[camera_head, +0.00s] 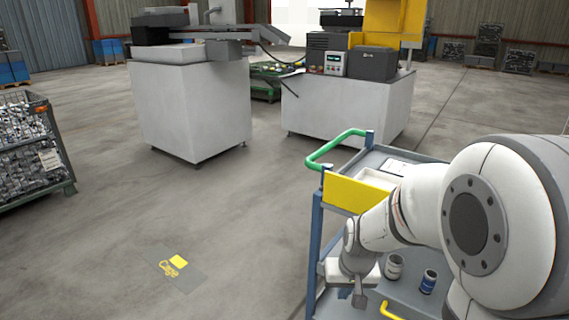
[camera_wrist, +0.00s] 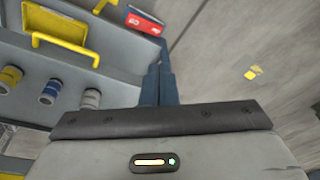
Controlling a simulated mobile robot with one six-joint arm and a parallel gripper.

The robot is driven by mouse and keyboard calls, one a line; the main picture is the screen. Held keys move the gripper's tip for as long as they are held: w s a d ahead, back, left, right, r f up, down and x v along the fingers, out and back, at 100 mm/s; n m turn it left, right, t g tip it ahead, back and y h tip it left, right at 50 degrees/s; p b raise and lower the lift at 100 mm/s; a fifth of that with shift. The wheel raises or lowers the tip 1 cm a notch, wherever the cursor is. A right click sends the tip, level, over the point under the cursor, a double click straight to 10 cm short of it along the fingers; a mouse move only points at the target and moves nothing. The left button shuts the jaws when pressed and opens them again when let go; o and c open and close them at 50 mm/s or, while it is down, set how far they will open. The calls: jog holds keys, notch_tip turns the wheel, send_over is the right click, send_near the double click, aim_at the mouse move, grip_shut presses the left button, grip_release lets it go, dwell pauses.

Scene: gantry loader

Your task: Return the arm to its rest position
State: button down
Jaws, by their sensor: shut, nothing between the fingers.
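My white arm reaches in from the right in the head view, bent downward over the blue tool cart (camera_head: 314,245). My gripper (camera_head: 359,299) points down at its end, beside the upper part of the cart and in front of its lower shelf. In the wrist view my gripper's fingers (camera_wrist: 160,82) are together, with nothing between them. The grey gripper body fills the bottom of that view. Whether the fingertips touch the cart cannot be told.
The cart has a green handle (camera_head: 335,147) and a yellow panel (camera_head: 355,194). Cans (camera_head: 429,281) stand near my gripper. A red box (camera_wrist: 144,25) shows in the wrist view. White machine cabinets (camera_head: 190,115), a wire crate (camera_head: 30,150) and open floor lie beyond.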

jog(key=s+r+p, duration=0.5)
jog(key=s+r, duration=0.2)
jog(key=r, duration=0.4)
jog(key=s+d+r+p, duration=0.1)
jog(key=s+r+p, duration=0.3)
jog(key=s+r, duration=0.3)
notch_tip(320, 180, up, 4)
jog(key=shift+d+f+h+p, duration=0.1)
jog(key=shift+d+h+p, duration=0.05)
jog(key=shift+h+p, duration=0.2)
